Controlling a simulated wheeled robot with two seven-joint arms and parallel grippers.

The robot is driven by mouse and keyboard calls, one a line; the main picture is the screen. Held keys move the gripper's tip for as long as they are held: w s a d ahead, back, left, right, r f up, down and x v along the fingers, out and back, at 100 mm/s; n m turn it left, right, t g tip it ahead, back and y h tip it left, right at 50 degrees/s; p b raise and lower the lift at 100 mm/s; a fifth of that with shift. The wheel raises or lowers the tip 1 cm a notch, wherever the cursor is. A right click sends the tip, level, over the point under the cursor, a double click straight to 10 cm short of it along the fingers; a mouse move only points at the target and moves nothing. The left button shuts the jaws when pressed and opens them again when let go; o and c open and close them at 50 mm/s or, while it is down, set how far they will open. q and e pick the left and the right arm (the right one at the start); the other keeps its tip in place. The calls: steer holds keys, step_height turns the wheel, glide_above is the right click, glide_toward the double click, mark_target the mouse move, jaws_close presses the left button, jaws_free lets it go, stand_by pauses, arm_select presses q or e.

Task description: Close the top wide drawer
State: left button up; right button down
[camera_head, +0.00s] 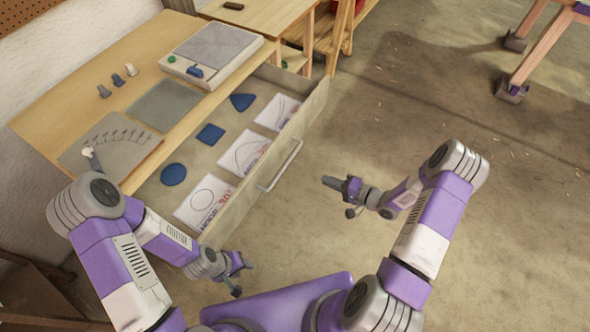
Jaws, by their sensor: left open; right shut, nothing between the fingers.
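The top wide drawer (313,104) stands pulled out from under the wooden worktop. Its front faces right and has a long light metal handle (281,166). Inside lie a blue circle (173,174), a blue square (210,134), a blue triangle (242,102) and three white cards with outlines. My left gripper (243,274) is open and empty, near the drawer's lower front end, apart from the handle. My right gripper (335,187) is shut and empty, to the right of the handle with a gap between.
On the worktop (60,105) are a grey-topped box (212,50), a grey mat (164,105), a board with small marks (108,143) and small grey pieces. A wooden shelf unit (335,30) stands behind. The concrete floor right of the drawer is open.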

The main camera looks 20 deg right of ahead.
steer(key=b+x, duration=0.2)
steer(key=x, duration=1.1)
steer(key=shift+a, duration=0.4)
steer(key=shift+w+r, duration=0.1)
steer(key=shift+w, duration=0.15)
